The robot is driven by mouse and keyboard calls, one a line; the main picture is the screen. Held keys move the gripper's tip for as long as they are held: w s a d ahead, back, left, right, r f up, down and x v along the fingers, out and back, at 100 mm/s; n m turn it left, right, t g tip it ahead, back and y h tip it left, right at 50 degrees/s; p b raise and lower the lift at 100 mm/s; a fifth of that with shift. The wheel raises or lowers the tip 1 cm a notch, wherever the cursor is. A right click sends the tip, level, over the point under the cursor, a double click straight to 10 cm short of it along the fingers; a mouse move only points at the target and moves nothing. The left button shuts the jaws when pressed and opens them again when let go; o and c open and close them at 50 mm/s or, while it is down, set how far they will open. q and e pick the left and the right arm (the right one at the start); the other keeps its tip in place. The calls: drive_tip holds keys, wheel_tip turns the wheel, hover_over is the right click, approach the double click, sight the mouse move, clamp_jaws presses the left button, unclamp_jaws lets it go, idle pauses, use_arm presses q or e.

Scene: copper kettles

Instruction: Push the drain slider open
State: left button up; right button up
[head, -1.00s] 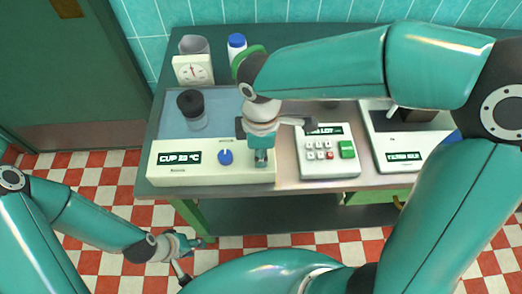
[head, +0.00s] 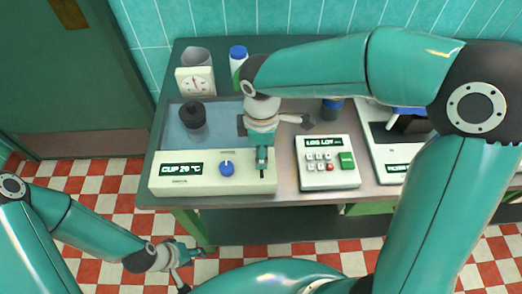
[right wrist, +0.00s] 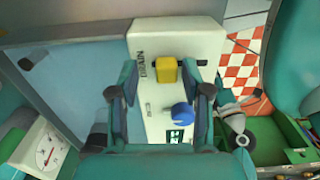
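The drain slider (right wrist: 165,70) is a yellow block on the cream front panel (right wrist: 195,40), next to the word DRAIN, in the right wrist view. My right gripper (right wrist: 172,84) is open, with one finger on each side of the slider in that picture; I cannot tell whether either touches it. In the head view my right gripper (head: 262,160) points down over the right end of the panel and hides the slider. My left gripper (head: 188,262) is open and empty, low in front of the bench.
A blue knob (head: 227,168) sits on the panel left of my right gripper. Behind it are the water bath (head: 218,128), a black-capped vessel (head: 193,114) and a dial gauge (head: 195,80). A keypad box (head: 328,162) stands close on the right.

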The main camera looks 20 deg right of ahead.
drive_tip(key=shift+s+r, duration=0.1)
wheel_tip(320, 180, up, 12)
idle(0.6)
drive_tip(key=shift+f, duration=0.2)
